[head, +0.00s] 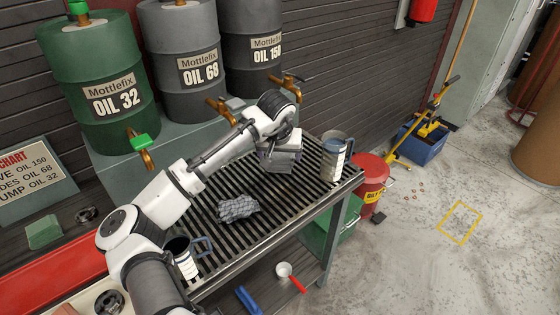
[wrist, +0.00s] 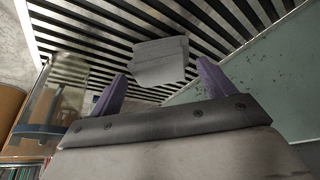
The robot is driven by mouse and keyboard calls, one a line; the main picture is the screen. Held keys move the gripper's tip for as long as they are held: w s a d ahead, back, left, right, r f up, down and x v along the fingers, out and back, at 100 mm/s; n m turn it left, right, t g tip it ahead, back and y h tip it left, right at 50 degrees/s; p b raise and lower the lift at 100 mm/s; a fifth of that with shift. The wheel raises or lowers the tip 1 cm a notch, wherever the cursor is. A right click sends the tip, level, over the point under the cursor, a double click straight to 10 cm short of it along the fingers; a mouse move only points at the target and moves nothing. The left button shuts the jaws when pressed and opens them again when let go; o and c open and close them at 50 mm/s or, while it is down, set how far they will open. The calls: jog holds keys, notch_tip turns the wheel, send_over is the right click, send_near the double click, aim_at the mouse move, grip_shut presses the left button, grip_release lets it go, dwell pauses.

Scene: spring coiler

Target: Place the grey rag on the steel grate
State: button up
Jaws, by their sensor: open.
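A folded light-grey rag (wrist: 160,62) lies flat on the dark slats of the steel grate (wrist: 90,38) in the wrist view. It shows between the purple fingers of my gripper (wrist: 161,74), which are apart with no visible contact. In the head view my gripper (head: 283,150) is low over the far part of the grate (head: 222,238), and I cannot clearly tell the folded rag from the hand there. A crumpled grey checked cloth (head: 238,208) lies on the grate nearer the middle.
A metal jug (head: 334,158) stands on the grate right of my gripper. A dark jug (head: 183,257) stands at its near left. Oil drums with taps (head: 98,80) line the back shelf. A red drum (head: 371,180) stands beyond the grate's right end. Floor farther right is mostly clear.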

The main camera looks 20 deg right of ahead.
jog(key=b+v, duration=0.1)
jog(key=v, duration=0.7)
jog(key=shift+r, duration=0.25)
jog(key=shift+s, duration=0.1)
